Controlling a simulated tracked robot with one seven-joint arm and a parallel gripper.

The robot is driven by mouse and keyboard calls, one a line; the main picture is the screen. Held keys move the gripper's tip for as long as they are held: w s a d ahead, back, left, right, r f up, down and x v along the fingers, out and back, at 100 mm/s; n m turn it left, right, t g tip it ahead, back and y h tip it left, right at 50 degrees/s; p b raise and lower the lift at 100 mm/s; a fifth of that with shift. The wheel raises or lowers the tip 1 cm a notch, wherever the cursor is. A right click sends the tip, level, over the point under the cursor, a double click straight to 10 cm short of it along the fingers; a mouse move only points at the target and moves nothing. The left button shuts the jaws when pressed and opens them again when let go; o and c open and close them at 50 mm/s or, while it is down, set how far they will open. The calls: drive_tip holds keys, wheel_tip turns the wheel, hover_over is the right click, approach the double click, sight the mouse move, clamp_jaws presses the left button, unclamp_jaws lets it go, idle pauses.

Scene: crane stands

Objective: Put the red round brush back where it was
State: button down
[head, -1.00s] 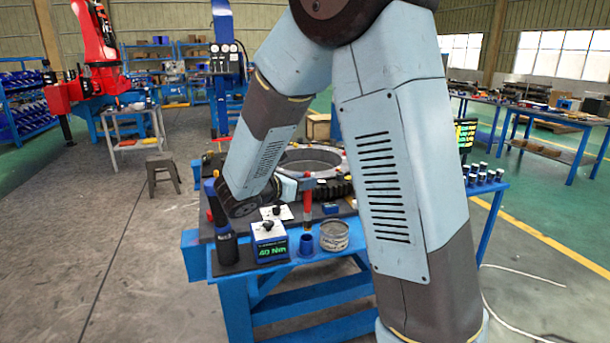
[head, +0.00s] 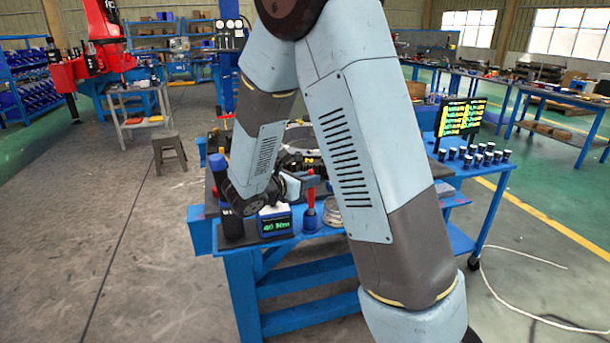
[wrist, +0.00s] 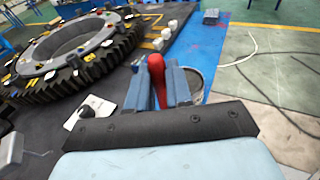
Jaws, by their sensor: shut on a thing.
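The red round brush (head: 311,197) hangs roughly upright in my gripper (head: 307,181). In the wrist view my gripper (wrist: 157,88) has its two blue-grey fingers on either side of the red handle (wrist: 156,68), shut on it. A small blue cup (head: 310,222) stands on the blue bench top directly below the brush. In the head view the brush's lower end meets the cup's rim. I cannot tell whether it is inside the cup or just in front of or above it. The cup is hidden in the wrist view.
A tin can (head: 332,213) stands close right of the cup, partly behind my arm. A box with a green "40 Nm" display (head: 275,222) is close on the left. A dark, blue-topped tool (head: 219,178) stands further left. A large gear ring (wrist: 70,50) lies behind.

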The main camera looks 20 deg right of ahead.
drive_tip(key=shift+f, duration=0.5)
idle(0.5)
drive_tip(key=c, duration=0.9)
unclamp_jaws()
drive_tip(key=shift+c, duration=0.2)
drive_tip(key=shift+a, duration=0.1)
